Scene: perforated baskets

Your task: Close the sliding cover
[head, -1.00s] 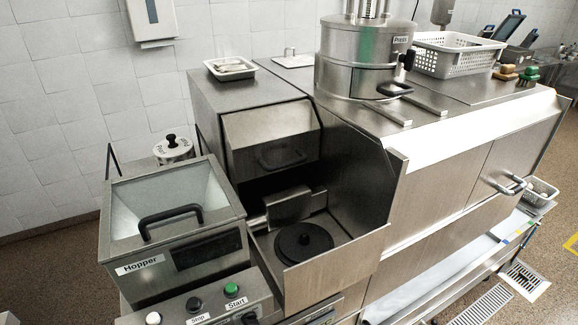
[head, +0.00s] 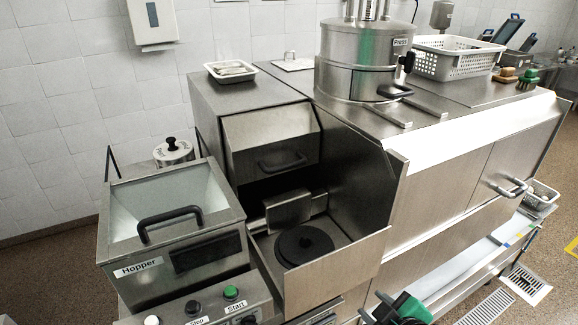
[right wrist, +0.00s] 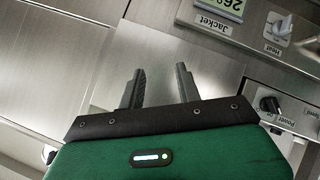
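A steel front cover with a dark bar handle (head: 281,163) sits high on the boxy machine left of centre in the head view. Below it, the chamber is open at the front and holds a round black disc (head: 304,245). The hopper (head: 165,225) at left has a slanted top with a black handle. I cannot tell for certain which is the sliding cover. My right gripper (head: 372,306) is at the bottom edge of the head view, well below and right of both handles. In the right wrist view its fingers (right wrist: 160,75) are apart and empty. My left gripper is not in view.
The press (head: 367,60) stands on the steel counter. A control panel with a green Start button (head: 231,291) is at lower left. The wrist view shows steel panels, a display (right wrist: 223,5) and knobs (right wrist: 270,104).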

